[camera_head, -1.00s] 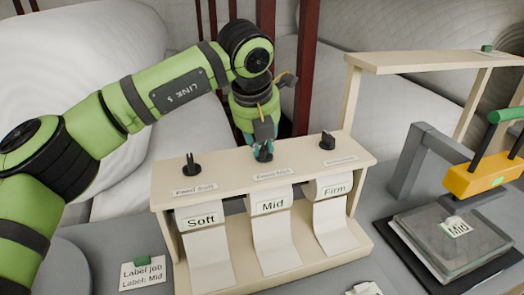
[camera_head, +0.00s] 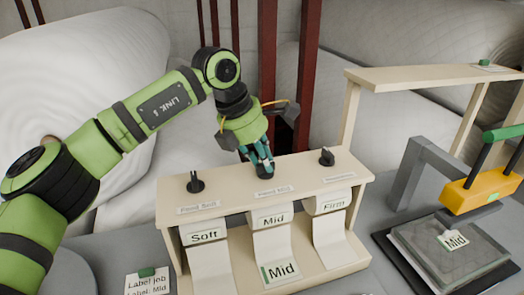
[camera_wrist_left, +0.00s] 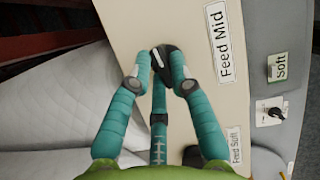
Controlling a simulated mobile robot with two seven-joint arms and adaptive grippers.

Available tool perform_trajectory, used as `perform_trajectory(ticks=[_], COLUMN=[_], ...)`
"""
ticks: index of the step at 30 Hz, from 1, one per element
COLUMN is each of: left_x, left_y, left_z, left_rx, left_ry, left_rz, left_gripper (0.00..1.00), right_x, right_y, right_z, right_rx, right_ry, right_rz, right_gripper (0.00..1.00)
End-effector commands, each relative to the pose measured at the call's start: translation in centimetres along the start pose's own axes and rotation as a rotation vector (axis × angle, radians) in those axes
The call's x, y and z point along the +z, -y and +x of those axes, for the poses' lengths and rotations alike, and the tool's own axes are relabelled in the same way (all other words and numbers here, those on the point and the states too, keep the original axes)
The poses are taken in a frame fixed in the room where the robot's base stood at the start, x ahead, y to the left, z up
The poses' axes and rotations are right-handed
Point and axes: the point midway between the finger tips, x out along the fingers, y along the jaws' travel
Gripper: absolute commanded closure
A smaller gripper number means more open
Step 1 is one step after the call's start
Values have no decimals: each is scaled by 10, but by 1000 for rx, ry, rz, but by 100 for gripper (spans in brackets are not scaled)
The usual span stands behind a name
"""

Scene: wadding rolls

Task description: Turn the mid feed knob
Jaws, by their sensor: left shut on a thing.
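The mid feed knob (camera_head: 264,173) is a small black knob on top of the cream dispenser, behind the "Feed Mid" label (camera_wrist_left: 222,42). My left gripper (camera_head: 262,165) is shut on it from above, with its teal fingers around the knob. The left wrist view also shows the knob (camera_wrist_left: 159,60) between the fingertips, partly covered. The Mid roll (camera_head: 272,218) hangs below, and its strip (camera_head: 278,252) runs down the front with a "Mid" label with a green edge (camera_head: 282,271) at its lower end. My right gripper is not in view.
The soft knob (camera_head: 195,182) and firm knob (camera_head: 326,157) stand on either side. A yellow press with a green handle (camera_head: 488,188) and a stack with a Mid tag (camera_head: 454,240) are at right. A "Label: Mid" job card (camera_head: 147,283) lies front left.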

Motion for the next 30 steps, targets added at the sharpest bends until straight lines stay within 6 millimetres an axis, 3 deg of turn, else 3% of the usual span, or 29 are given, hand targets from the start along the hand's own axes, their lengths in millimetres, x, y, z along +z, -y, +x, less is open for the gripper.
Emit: perform_trajectory(ticks=[9,25,26,27,30], left_x=[1,1,1,1,1], left_y=[0,0,0,0,0], left_z=[-1,1,1,1,1], left_rx=[-45,-53,-53,-53,-53], left_ry=[0,-1,-1,-1,-1], left_rz=[110,134,134,134,133], left_gripper=[100,100,75,59,55], right_x=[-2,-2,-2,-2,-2], right_y=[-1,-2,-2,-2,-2], right_z=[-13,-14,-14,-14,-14], right_rx=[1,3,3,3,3], right_ry=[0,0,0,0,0], right_rz=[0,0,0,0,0], right_gripper=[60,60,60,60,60])
